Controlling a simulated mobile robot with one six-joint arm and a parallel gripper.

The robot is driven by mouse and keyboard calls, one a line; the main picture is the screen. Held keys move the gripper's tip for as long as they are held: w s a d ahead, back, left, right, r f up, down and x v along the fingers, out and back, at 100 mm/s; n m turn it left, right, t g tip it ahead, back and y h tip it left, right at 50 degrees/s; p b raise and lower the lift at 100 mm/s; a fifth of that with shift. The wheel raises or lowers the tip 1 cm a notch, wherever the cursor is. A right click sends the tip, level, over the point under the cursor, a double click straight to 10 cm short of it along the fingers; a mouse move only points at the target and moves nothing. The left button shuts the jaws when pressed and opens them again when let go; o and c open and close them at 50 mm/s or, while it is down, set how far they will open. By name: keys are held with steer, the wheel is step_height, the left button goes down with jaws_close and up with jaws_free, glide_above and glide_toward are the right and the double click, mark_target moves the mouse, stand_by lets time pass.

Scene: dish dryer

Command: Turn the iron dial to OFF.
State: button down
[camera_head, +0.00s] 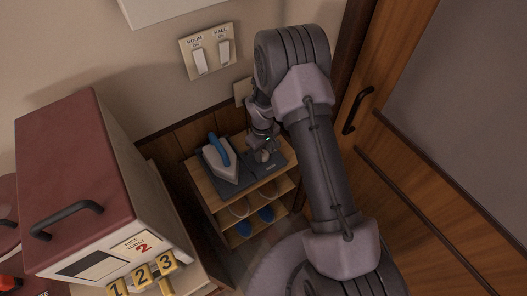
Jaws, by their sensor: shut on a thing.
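The iron (221,161) has a pale body and a blue handle and rests on a dark mat (231,189) on top of a small wooden shelf unit. The dial (264,155) is a small light knob on the right part of the dark mat, beside the iron. My gripper (265,148) reaches down to it from above and is shut on the dial. The fingers hide part of the dial. Its markings and the way it points are too small to read.
The shelf unit (206,189) holds blue-toed slippers (266,214) below. A wall plate with two switches (208,52) is above. A red-topped cabinet (72,150) with number tags (141,275) stands at left. A wooden door with a black handle (358,110) is at right.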

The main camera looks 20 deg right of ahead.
stand_by(0.4)
steer(key=c, duration=0.9)
jaws_free()
step_height(320, 180, up, 18)
steer(key=p, duration=0.5)
steer(key=shift+a+f, duration=0.2)
steer(key=shift+f, duration=0.05)
steer(key=shift+s, duration=0.1)
steer(key=s+a+r+m+t+y+b, duration=0.1)
steer(key=s+r+m+t+b, duration=0.15)
steer(key=s+r, duration=0.45)
steer(key=s+r+m+t+b, duration=0.1)
steer(key=s+r+m, duration=0.2)
steer(key=r, duration=0.8)
steer(key=s+a+r+m+t+b, duration=0.1)
steer(key=s+m, duration=0.1)
steer(key=s, duration=0.5)
steer(key=s+a+r+m+t+y+b, duration=0.1)
steer(key=s+r+m, duration=0.1)
steer(key=s, duration=0.6)
steer(key=shift+a, duration=0.25)
